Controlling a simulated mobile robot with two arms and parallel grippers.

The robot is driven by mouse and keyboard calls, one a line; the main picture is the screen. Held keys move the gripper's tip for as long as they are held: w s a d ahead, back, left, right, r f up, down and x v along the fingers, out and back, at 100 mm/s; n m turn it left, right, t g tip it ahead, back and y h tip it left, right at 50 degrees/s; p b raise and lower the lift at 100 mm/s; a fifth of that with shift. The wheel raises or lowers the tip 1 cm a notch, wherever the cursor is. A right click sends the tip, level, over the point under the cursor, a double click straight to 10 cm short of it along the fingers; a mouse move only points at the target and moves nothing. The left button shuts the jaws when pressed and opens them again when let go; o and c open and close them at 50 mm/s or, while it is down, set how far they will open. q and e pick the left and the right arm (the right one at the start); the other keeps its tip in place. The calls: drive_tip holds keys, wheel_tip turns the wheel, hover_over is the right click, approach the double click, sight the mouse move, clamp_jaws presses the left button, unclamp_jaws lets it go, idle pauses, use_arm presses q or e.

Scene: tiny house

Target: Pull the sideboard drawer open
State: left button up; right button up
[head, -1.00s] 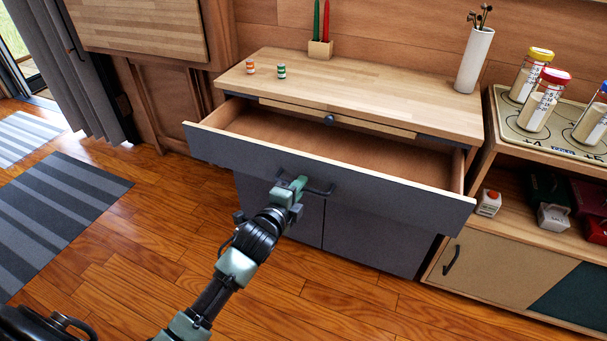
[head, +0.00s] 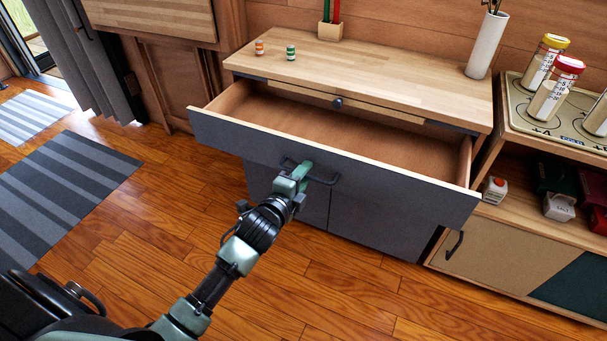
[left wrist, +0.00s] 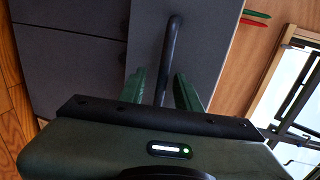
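The sideboard (head: 420,95) has a light wooden top and grey fronts. Its wide top drawer (head: 400,175) stands far out, with its empty wooden inside showing. A dark bar handle (head: 325,181) is on the drawer front. My left gripper (head: 302,172) is at the left part of this handle. In the left wrist view, the handle (left wrist: 171,45) passes between the two green fingers of my left gripper (left wrist: 161,88), with a gap visible on each side, so the fingers look open around it. My right gripper is not in view.
Two small striped jars (head: 291,52), a candle holder (head: 330,31) and a white vase (head: 486,45) stand on the sideboard top. A shelf unit (head: 500,262) with jars and boxes stands close at the right. The wooden floor before the drawer is clear. A striped rug (head: 60,190) lies left.

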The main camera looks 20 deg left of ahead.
use_arm(q)
drive_tip(key=p+v, duration=0.1)
drive_tip(key=v, duration=0.7)
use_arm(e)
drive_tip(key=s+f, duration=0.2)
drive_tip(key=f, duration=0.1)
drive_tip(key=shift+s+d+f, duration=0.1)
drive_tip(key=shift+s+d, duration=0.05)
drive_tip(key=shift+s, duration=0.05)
